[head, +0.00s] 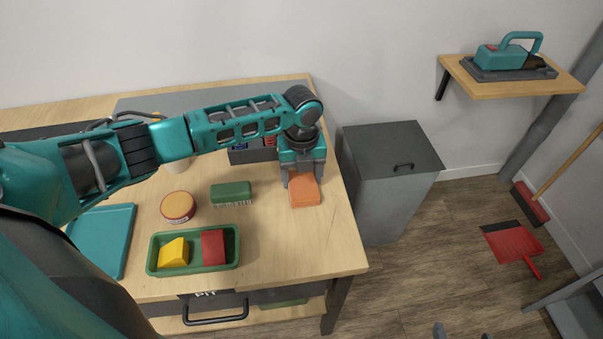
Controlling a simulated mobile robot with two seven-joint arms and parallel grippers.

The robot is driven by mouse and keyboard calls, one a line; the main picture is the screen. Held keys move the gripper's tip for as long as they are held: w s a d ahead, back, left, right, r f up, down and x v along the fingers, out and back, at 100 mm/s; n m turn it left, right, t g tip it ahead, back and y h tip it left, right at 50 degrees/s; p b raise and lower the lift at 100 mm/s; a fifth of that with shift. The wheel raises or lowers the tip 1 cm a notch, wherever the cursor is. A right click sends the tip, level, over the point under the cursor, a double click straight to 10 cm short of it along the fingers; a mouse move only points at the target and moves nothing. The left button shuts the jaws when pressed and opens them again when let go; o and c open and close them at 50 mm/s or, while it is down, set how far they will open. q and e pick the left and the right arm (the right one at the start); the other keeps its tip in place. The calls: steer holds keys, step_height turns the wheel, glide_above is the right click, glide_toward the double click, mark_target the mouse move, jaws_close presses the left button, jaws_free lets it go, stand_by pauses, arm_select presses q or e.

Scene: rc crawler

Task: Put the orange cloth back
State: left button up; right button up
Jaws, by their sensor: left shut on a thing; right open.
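The orange cloth (305,192), a folded rectangular pad, is at the right side of the wooden workbench (290,240). My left gripper (303,175) points down over it and is shut on its far end. The cloth's near part sticks out from between the fingers. I cannot tell whether the cloth touches the bench top or is just above it. Only the grey fingertips of my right gripper (463,333) show at the bottom edge, apart from each other over the floor, with nothing seen between them.
A green tray (195,233) with yellow and red blocks, a green brush (231,194), a round orange-lidded tin (178,206) and a teal board (103,238) are on the bench. A grey lidded bin (380,190) stands right of it. The bench's front right is clear.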

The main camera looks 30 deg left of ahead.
mark_target(302, 177)
arm_select(q)
steer(key=shift+f, duration=0.1)
steer(key=o, duration=1)
step_height(302, 177, up, 12)
steer(key=p, duration=0.1)
stand_by(0.4)
